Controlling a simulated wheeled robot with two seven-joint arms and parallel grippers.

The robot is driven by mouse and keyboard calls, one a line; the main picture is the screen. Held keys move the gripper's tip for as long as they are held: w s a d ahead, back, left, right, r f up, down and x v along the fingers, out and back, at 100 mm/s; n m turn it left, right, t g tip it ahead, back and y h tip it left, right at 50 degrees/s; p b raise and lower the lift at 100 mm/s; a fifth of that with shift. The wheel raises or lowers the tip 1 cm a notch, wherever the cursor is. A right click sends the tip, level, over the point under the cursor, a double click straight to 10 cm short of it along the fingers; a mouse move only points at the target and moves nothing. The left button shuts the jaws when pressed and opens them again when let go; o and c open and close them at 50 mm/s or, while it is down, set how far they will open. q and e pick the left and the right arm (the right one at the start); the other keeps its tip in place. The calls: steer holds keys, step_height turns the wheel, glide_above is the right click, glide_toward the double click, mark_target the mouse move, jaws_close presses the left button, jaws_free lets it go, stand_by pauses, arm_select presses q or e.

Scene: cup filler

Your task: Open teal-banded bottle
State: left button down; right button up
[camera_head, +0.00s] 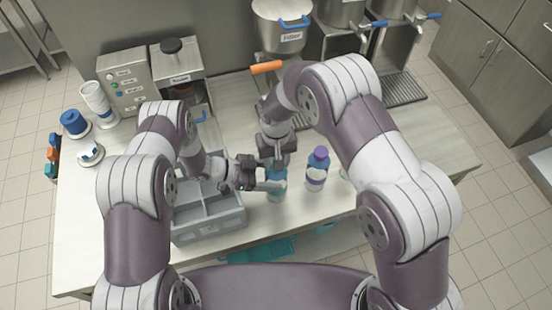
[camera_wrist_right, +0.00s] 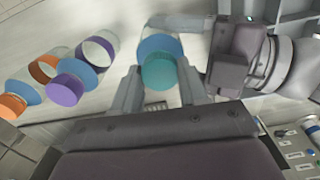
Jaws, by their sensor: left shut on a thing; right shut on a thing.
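The teal-banded bottle (camera_head: 277,194) stands on the counter right of the grey divided crate. In the right wrist view its teal cap (camera_wrist_right: 158,74) sits over its blue shoulder (camera_wrist_right: 160,44). My left gripper (camera_head: 268,186) comes in from the left and is shut on the bottle's body; it also shows in the right wrist view (camera_wrist_right: 190,24). My right gripper (camera_head: 275,164) points down from above, shut on the teal cap between its two fingers (camera_wrist_right: 158,88). The cap looks in line with the bottle; I cannot tell whether it is loose.
A purple-capped bottle (camera_head: 316,172) stands close by on the right. An orange-capped bottle (camera_wrist_right: 24,92) stands beyond it, mostly behind my right arm in the head view. The grey crate (camera_head: 210,232) is at the left. Dispensers (camera_head: 283,28) line the back.

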steer(key=n, duration=1.2)
steer(key=shift+n, duration=0.3)
steer(key=n, duration=0.3)
steer(key=shift+n, duration=0.4)
steer(key=n, duration=0.3)
steer(key=shift+n, duration=0.3)
steer(key=n, duration=0.3)
steer(key=shift+n, duration=0.3)
steer(key=n, duration=0.4)
steer(key=shift+r, duration=0.1)
steer(key=shift+r, duration=0.1)
